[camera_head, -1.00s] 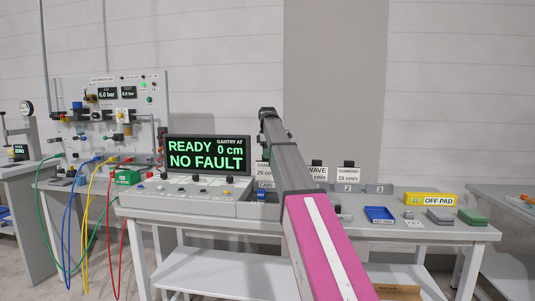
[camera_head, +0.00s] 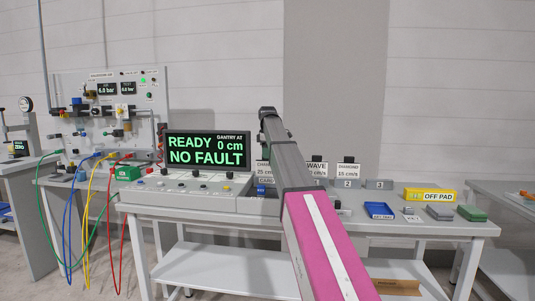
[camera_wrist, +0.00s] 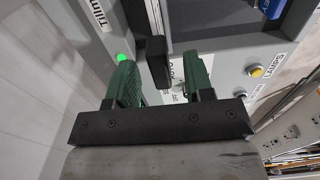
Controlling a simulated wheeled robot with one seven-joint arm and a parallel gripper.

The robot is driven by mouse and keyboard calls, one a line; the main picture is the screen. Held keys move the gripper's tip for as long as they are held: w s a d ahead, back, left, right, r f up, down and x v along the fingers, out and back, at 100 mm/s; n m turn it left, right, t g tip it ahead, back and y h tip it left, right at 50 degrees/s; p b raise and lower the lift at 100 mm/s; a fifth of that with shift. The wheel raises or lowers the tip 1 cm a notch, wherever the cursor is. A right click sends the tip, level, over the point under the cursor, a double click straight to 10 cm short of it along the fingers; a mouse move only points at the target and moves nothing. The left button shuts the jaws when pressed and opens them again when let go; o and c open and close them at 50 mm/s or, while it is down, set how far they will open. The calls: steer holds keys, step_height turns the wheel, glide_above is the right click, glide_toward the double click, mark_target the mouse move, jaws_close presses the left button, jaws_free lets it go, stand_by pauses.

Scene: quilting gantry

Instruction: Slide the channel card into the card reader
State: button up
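The channel card (camera_head: 264,171), a white card marked "CHAN… 25 cm", stands upright just left of my arm in the head view. My arm hides its right part. The card reader is probably the spot with the "CARD" label (camera_head: 266,181) just below it, also partly covered. In the wrist view my gripper (camera_wrist: 163,85) has two green fingers apart, with a clear gap. A black block (camera_wrist: 153,62) shows in line with the gap, beyond the fingertips or between them; I cannot tell which, or whether it is a card's grip.
A wave card (camera_head: 317,171) and a diamond card (camera_head: 348,171) stand right of my arm. The "NO FAULT" display (camera_head: 207,150) stands to the left.

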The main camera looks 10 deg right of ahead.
step_height(320, 180, up, 11)
stand_by(0.7)
steer(key=shift+s+f, duration=0.1)
steer(key=shift+f, duration=0.05)
stand_by(0.3)
